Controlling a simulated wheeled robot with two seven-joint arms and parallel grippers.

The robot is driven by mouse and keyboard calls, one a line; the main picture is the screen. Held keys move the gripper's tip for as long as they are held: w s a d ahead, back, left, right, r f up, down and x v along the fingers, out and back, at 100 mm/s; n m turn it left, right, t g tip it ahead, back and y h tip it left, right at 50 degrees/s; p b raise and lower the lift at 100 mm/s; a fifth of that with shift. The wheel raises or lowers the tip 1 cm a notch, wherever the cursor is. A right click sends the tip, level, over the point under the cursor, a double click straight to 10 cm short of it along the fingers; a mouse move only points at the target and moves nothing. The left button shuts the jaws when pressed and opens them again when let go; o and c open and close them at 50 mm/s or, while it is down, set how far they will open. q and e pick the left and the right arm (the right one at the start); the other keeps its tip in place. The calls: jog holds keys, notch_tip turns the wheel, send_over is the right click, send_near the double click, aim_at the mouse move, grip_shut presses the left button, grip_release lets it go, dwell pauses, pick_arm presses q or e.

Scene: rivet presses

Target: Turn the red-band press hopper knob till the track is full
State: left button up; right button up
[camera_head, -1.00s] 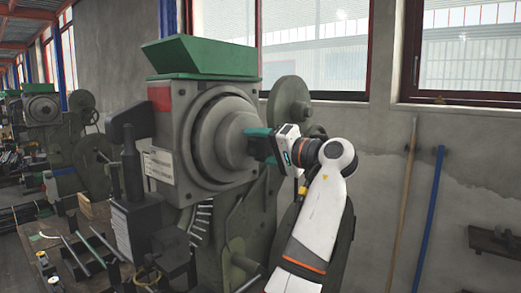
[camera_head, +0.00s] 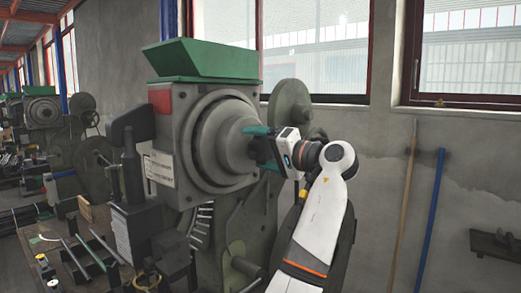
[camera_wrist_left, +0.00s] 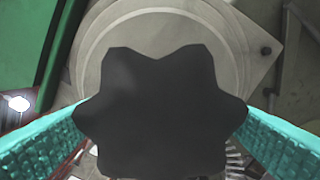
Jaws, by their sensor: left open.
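The press (camera_head: 190,150) with the red band (camera_head: 160,101) stands in the middle of the head view, with a green hopper (camera_head: 200,60) on top and a round grey drum on its front. The dark, lobed hopper knob (camera_wrist_left: 160,110) fills the middle of the left wrist view. My left gripper (camera_head: 259,148) is at the drum's front, open, with one teal finger on each side of the knob. I cannot tell whether the fingers touch it. A striped curved track (camera_head: 203,218) runs down below the drum; how full it is cannot be told. My right gripper is out of view.
A dark bracketed block (camera_head: 130,170) stands at the press's left. A bench with rods (camera_head: 85,250) is at lower left, and other presses (camera_head: 45,110) stand behind. A wooden pole (camera_head: 405,205) and a blue pole (camera_head: 430,215) lean on the right wall.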

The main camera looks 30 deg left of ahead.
pick_arm(q)
jog(key=d+b, duration=0.2)
jog(key=d, duration=1)
jog(key=shift+s+b, duration=0.3)
jog(key=shift+s, duration=0.15)
